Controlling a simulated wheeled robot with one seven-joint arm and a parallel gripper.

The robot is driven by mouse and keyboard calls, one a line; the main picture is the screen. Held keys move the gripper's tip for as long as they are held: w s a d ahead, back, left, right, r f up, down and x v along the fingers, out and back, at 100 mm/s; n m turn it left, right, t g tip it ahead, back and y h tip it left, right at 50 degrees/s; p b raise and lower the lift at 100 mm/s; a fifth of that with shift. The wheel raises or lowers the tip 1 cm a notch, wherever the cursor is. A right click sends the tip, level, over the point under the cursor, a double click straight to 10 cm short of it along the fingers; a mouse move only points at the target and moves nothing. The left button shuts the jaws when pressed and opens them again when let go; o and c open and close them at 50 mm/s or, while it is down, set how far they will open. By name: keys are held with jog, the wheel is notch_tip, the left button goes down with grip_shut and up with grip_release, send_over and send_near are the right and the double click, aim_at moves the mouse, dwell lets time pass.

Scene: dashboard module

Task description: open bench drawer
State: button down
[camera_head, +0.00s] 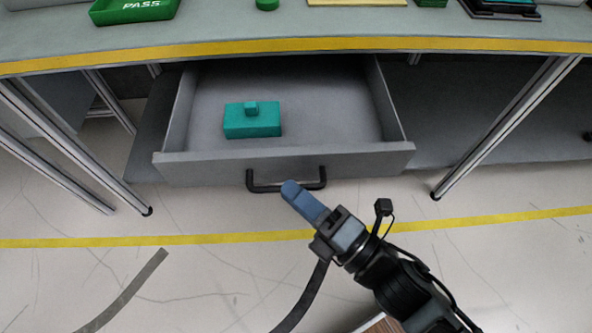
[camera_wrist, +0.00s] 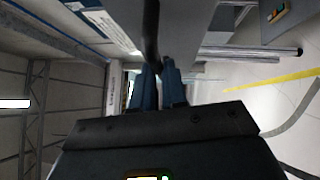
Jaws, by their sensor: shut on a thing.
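The bench drawer (camera_head: 285,165) is grey and stands pulled out from under the bench. Its black handle (camera_head: 262,188) is on the front panel. My gripper (camera_head: 290,188), with blue fingers, is at the handle's bar. In the wrist view the dark handle (camera_wrist: 151,35) runs down between the fingertips of my gripper (camera_wrist: 154,75), which is shut on it. A teal block with a small knob (camera_head: 252,122) lies inside the drawer, left of its middle. The far end of the drawer is hidden under the bench top.
The bench top (camera_head: 300,24) has a yellow front edge and holds a green PASS tray (camera_head: 134,10). Metal bench legs (camera_head: 508,125) stand on both sides of the drawer. The floor (camera_head: 210,220) in front has a yellow line and dark strips.

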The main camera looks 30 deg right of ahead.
jog(key=shift+s+a+f, duration=0.1)
jog(key=shift+s+a, duration=0.15)
jog(key=shift+s, duration=0.25)
jog(key=shift+s+a, duration=0.2)
jog(key=shift+s, duration=0.25)
jog(key=c, duration=1.2)
grip_release()
jog(key=shift+o, duration=0.2)
jog(key=b+v, duration=0.1)
jog(key=v, duration=0.6)
jog(key=shift+s, duration=0.4)
jog(key=shift+d, duration=0.1)
jog(key=s+d+r+m+g+h+p, duration=0.1)
jog(key=s+d+r+m+h+p, duration=0.2)
jog(key=s+r+m, duration=0.3)
jog(key=s+d+r+m+g+h+p, duration=0.2)
jog(key=s+r+m+p, duration=0.4)
jog(key=m, duration=1.1)
notch_tip(320, 180, up, 3)
jog(key=shift+s+d+r+m+g+h, duration=0.1)
jog(key=shift+s+d+m+g+h, duration=0.15)
jog(key=shift+d+h, duration=0.8)
